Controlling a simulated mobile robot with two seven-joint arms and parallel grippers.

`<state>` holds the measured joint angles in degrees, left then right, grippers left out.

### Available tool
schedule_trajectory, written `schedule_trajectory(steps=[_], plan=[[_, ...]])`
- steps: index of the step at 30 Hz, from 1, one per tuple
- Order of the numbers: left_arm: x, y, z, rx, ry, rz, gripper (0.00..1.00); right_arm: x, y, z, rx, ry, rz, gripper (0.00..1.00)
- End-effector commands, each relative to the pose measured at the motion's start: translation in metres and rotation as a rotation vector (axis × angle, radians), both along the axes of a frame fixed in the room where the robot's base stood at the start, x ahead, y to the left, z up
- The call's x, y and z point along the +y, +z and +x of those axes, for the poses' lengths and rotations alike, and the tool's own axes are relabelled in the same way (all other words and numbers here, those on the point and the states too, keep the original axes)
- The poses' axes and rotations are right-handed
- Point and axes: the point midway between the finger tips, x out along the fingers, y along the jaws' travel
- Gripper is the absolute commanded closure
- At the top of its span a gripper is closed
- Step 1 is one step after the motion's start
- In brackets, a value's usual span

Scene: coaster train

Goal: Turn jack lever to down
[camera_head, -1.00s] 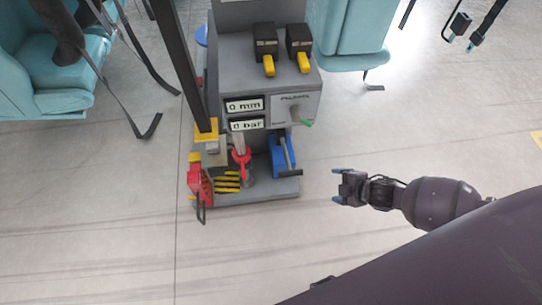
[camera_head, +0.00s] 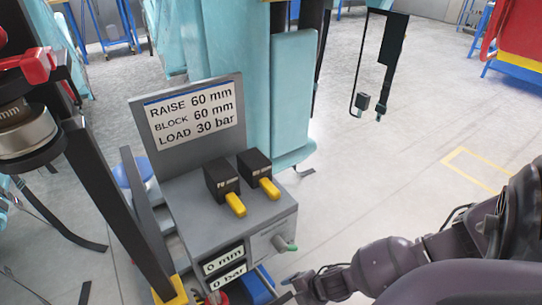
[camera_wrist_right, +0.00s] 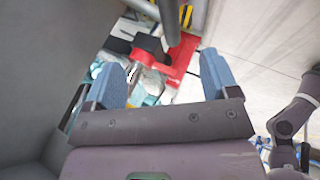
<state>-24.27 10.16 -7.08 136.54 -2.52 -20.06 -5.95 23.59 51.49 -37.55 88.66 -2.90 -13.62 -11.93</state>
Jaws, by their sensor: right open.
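A grey jack stand (camera_head: 190,185) stands at left centre in the head view. Two black boxes with yellow levers (camera_head: 235,204) (camera_head: 270,188) sit on top. My right gripper (camera_head: 296,288) is just below and right of the panel, apart from the green-tipped lever. In the right wrist view its blue fingers (camera_wrist_right: 165,76) are spread and empty, with a red part (camera_wrist_right: 178,65) beyond them. The green-tipped lever cannot be made out there. My left gripper is not in view.
A sign (camera_head: 190,112) reads raise 60 mm, block 60 mm, load 30 bar. The displays (camera_head: 223,261) read 0 mm and 0 bar. A dark post (camera_head: 118,210) stands left of the stand. Teal seats (camera_head: 292,95) stand behind.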

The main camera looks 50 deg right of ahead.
Motion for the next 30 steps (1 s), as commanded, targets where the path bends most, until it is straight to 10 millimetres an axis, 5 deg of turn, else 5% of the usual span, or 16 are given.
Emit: schedule_trajectory(steps=[15,30], plan=[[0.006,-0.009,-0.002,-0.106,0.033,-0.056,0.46,0.022,-0.070,0.040,0.007,0.000,0.000,0.20],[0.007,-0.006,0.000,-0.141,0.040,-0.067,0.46,0.026,-0.076,0.051,0.000,0.001,0.001,0.20]])
